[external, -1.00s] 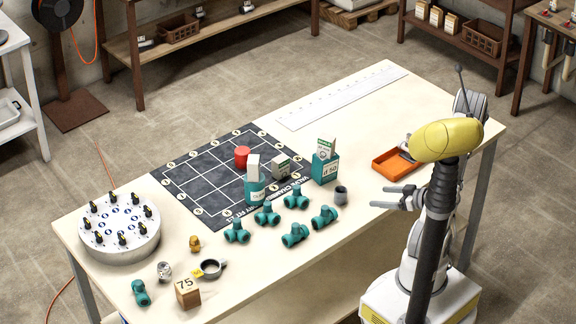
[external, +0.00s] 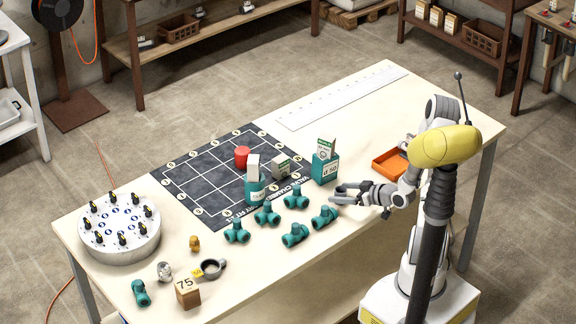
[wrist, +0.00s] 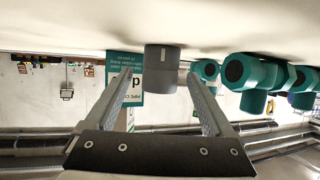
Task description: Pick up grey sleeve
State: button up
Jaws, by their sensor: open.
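The grey sleeve (wrist: 161,57) is a short cylinder. In the wrist view it lies ahead of and between my two fingertips, with the fingers spread to either side. I cannot tell whether they touch it. My gripper (external: 338,194) is open and low over the table's right part. In the external view the fingers reach left to where the sleeve stands and mostly hide it there.
A teal box (external: 324,170) with a card stands just behind the gripper. Several teal pipe fittings (external: 325,217) stand to the left and front. An orange tray (external: 391,163) lies behind the wrist.

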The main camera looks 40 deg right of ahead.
jog(key=shift+w+a+f, duration=0.15)
jog(key=shift+w+f, duration=0.1)
jog(key=shift+w, duration=0.25)
grip_shut()
jog(key=shift+r, duration=0.2)
